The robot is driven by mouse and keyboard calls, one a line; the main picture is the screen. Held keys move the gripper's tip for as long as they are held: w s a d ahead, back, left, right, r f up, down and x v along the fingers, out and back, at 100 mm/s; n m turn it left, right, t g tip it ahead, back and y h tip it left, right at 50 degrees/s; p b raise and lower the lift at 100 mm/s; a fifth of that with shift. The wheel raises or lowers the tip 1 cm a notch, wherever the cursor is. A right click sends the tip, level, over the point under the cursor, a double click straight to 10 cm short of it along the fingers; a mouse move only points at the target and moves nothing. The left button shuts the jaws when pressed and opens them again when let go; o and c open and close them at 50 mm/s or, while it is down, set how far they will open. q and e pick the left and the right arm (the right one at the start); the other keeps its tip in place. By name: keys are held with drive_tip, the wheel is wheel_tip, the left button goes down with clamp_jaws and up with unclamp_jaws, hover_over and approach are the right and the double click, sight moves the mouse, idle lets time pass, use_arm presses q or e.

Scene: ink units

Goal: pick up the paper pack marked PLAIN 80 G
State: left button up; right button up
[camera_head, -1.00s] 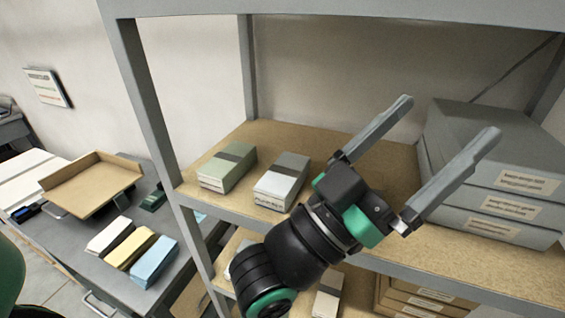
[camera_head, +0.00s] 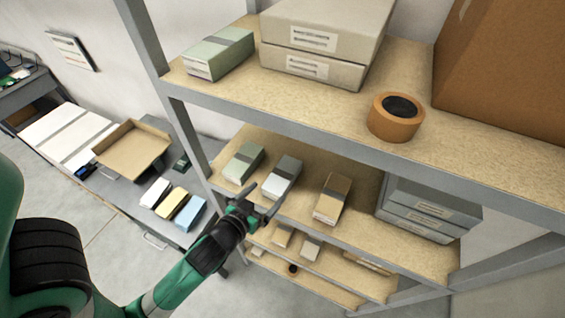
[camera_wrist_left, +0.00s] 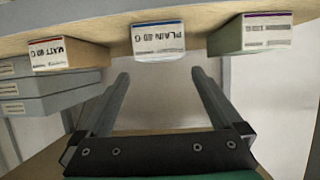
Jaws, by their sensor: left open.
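The pack marked PLAIN 80 G (camera_wrist_left: 158,42) shows its white end label with a blue stripe in the left wrist view, where the scene is upside down. In the head view it matches the white and grey middle pack (camera_head: 282,177) on the middle shelf. My left gripper (camera_head: 263,202) is open and empty, in front of that shelf's edge near the pack's near end. In the left wrist view the fingers (camera_wrist_left: 160,74) spread on either side of the PLAIN pack's end, apart from it. My right gripper is not in view.
A green-grey pack (camera_head: 243,163) and a brown pack, marked MATT (camera_head: 332,198), flank it with gaps between. Grey boxes (camera_head: 428,212) stand right on the same shelf (camera_head: 365,195). The upper shelf (camera_head: 350,115) overhangs, holding a tape roll (camera_head: 396,117).

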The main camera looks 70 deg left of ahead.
sight(283, 176)
use_arm(q)
drive_tip(key=shift+w+a+f, duration=0.1)
drive_tip(key=shift+a+f, duration=0.05)
drive_tip(key=shift+f, duration=0.05)
drive_tip(key=p+x, duration=0.1)
drive_tip(key=x, duration=1)
drive_tip(key=shift+f, duration=0.15)
drive_tip(key=c, duration=1.6)
